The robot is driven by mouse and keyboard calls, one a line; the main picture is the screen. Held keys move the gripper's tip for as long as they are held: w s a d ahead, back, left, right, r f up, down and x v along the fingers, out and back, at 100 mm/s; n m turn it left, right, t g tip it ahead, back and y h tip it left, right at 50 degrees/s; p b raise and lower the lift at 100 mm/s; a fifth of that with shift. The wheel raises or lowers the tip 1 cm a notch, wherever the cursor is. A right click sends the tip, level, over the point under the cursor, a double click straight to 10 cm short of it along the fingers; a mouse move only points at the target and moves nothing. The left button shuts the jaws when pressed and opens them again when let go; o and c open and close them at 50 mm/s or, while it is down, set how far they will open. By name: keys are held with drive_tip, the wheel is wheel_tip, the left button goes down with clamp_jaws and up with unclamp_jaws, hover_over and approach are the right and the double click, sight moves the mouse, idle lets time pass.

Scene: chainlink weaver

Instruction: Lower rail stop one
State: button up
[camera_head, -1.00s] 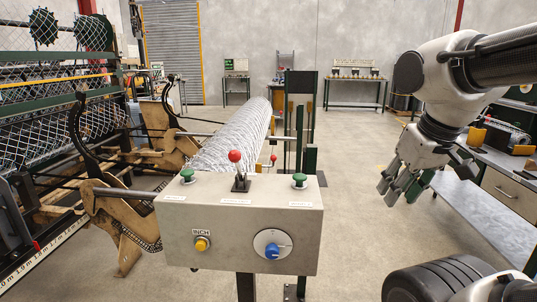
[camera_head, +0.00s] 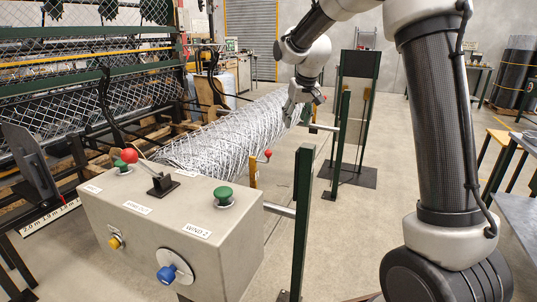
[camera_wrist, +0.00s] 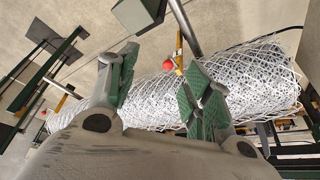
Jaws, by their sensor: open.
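Two yellow posts with red ball knobs stand along the right side of the mesh roll (camera_head: 225,135). The nearer post (camera_head: 254,173) has its red knob (camera_head: 267,154) beside it. The farther post (camera_head: 313,114) is beside my gripper and partly hidden. I see no label saying which is rail stop one. My gripper (camera_head: 297,108) is open and empty, over the far end of the roll. In the wrist view my green-padded fingers (camera_wrist: 163,78) are spread; one red knob (camera_wrist: 168,66) shows between them, beyond the tips, and another red knob (camera_wrist: 43,113) is at left.
A grey control box (camera_head: 170,225) with a red-knobbed lever stands in front. A green upright (camera_head: 301,215) stands right of it, and a dark green frame (camera_head: 357,105) stands behind. The weaving machine (camera_head: 70,95) fills the left.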

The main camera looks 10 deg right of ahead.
approach(269, 150)
wheel_tip(269, 150, down, 3)
drive_tip(key=shift+n, duration=0.3)
drive_tip(key=x, duration=0.4)
drive_tip(key=w+x, duration=0.1)
drive_tip(key=x, duration=0.4)
drive_tip(key=shift+a+r, duration=0.1)
drive_tip(key=shift+r, duration=0.15)
clamp_jaws()
